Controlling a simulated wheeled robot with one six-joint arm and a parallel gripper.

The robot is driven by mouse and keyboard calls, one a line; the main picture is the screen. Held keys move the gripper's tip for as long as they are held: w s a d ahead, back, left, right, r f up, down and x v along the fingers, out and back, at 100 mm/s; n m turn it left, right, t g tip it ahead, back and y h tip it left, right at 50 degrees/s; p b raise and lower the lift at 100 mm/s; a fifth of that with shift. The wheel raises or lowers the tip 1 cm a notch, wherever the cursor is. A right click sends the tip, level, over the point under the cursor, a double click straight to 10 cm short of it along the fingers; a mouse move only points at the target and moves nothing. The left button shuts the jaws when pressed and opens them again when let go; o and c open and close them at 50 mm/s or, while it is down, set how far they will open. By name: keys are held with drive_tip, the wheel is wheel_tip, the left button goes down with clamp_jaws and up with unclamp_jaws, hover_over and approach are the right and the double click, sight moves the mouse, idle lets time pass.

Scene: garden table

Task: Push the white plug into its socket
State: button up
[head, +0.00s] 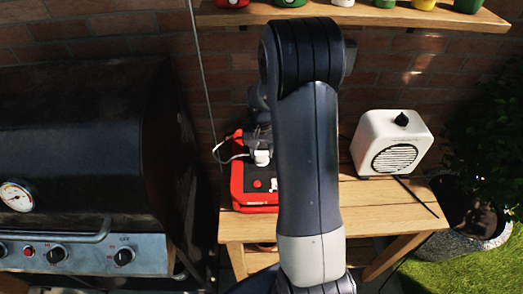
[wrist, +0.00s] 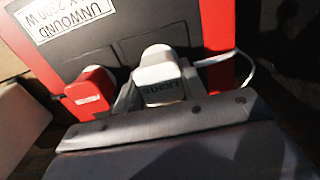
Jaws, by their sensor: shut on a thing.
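The white plug (wrist: 160,82), marked LIGHTS, is between the fingers of my gripper (wrist: 158,92) in the wrist view. My gripper is shut on it. The plug also shows in the head view (head: 262,158), at the black face of the red-framed socket box (head: 239,186). A white cable (wrist: 236,62) runs off to the right in the wrist view. The socket under the plug is hidden, and I cannot tell how deep the plug sits. In the head view my arm covers the right part of the box.
A red plug (wrist: 90,92) stands close left of my gripper. A white heater-like box (head: 393,143) stands right on the wooden table (head: 375,205), its dark cable across the top. A black grill (head: 80,140) is at left. A shelf (head: 400,16) with pots hangs above.

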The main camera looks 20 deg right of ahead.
drive_tip(key=shift+f+b, duration=0.45)
drive_tip(key=shift+f, duration=0.2)
drive_tip(key=o, duration=1)
wheel_tip(320, 180, up, 11)
drive_tip(key=shift+f, duration=0.1)
wheel_tip(320, 180, down, 11)
drive_tip(key=shift+r, duration=0.1)
idle(0.6)
drive_tip(key=shift+r, duration=0.1)
